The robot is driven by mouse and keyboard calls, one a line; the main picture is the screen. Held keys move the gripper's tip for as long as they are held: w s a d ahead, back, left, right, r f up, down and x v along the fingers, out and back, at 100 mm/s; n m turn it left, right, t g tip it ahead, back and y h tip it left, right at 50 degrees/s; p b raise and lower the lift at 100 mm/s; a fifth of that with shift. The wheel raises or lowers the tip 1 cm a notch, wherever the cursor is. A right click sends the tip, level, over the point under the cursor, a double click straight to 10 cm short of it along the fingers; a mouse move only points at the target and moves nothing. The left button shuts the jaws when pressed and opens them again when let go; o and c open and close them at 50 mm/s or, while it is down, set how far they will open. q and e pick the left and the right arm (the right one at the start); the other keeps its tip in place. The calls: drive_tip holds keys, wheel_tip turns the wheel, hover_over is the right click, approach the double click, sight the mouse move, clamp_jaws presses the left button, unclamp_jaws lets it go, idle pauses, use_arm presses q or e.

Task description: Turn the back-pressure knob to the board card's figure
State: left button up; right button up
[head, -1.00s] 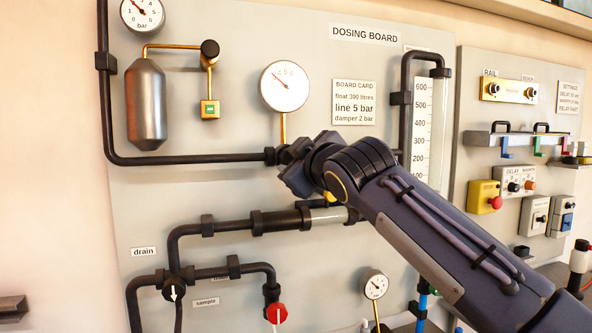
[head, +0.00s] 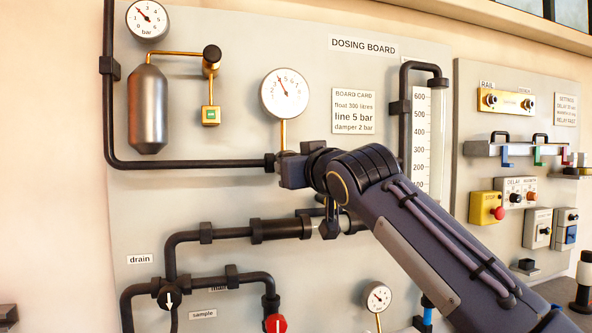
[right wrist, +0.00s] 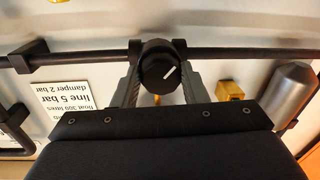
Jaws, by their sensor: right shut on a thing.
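The back-pressure knob (right wrist: 158,66) is round and black with a white pointer line. In the right wrist view it sits between the fingers of my right gripper (right wrist: 158,78), which is shut on it; the line slants up to the right. In the head view my right gripper (head: 290,171) hides the knob on the black line pipe. Above it is a white gauge (head: 286,95) whose needle points up and slightly left; its figures are too small to read surely. The board card (head: 353,111) reads float 300 litres, line 5 bar, damper 2 bar. My left gripper is not in view.
A steel damper vessel (head: 148,110) and another gauge (head: 148,20) are at upper left. Below are pipes with a drain valve (head: 170,297) and a red sample knob (head: 276,323).

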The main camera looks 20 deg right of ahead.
drive_tip(key=shift+f, duration=0.2)
drive_tip(key=o, duration=1)
drive_tip(key=shift+r, duration=0.1)
drive_tip(key=shift+c, duration=0.2)
drive_tip(key=shift+s, duration=0.1)
drive_tip(key=s+b, duration=0.2)
drive_tip(key=s, duration=0.5)
drive_tip(key=shift+s+d, duration=0.3)
drive_tip(key=shift+d, duration=0.15)
